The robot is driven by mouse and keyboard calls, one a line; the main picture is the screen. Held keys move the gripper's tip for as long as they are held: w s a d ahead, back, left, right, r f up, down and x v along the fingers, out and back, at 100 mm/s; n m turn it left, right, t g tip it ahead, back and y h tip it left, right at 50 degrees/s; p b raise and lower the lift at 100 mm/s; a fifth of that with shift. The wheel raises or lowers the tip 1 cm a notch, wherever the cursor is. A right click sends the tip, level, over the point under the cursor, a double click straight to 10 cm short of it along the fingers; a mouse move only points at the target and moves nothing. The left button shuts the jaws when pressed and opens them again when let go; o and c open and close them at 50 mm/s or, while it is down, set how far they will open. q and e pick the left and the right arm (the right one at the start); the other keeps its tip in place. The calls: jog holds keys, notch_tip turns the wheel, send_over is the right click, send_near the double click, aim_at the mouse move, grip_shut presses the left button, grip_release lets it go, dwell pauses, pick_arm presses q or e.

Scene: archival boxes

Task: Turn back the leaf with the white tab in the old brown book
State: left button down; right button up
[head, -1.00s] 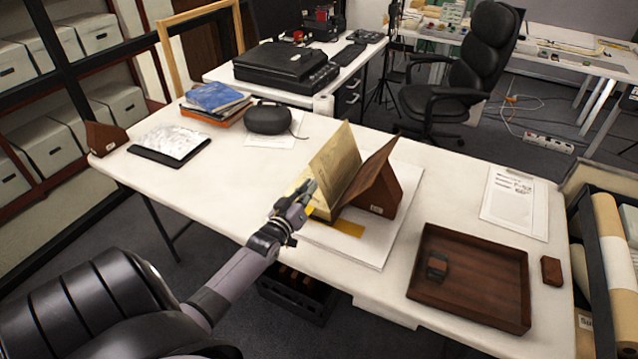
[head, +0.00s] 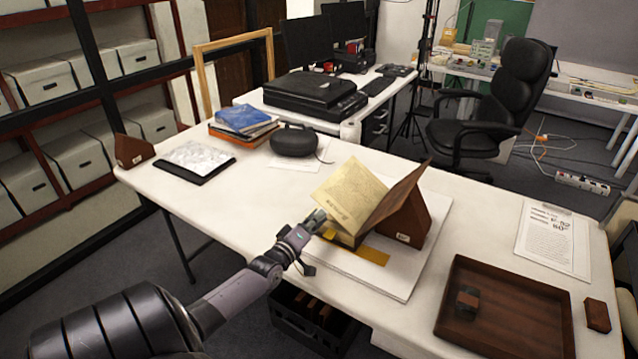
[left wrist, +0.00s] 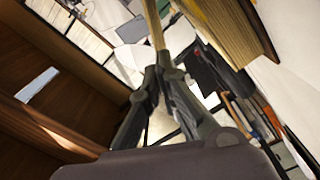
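The old brown book lies open on a dark brown wooden wedge (head: 416,222), with its brown cover (head: 404,192) leaning on it. A yellowed leaf (head: 350,192) stands up at a slant, leaning left. I cannot make out the white tab. My left gripper (head: 318,219) is at the leaf's lower left edge. In the left wrist view its fingertips (left wrist: 158,68) come together on a thin tan strip (left wrist: 153,22), which looks like the leaf seen edge-on. Page edges (left wrist: 222,30) show to the right of it. My right gripper is not in view.
The book stands on a white board (head: 396,286) on the white table (head: 228,208). A yellow strip (head: 374,256) lies in front. A brown tray (head: 530,312) is at right, a dark speaker (head: 294,141) behind left. A black crate (head: 300,318) is below the table edge.

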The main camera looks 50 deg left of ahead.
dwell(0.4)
pick_arm(q)
jog(key=c, duration=1.8)
grip_release()
jog(key=shift+c, duration=0.2)
jog(key=shift+s, duration=0.1)
jog(key=v, duration=1.1)
jog(key=shift+s, duration=0.4)
jog(key=shift+d+f, duration=0.1)
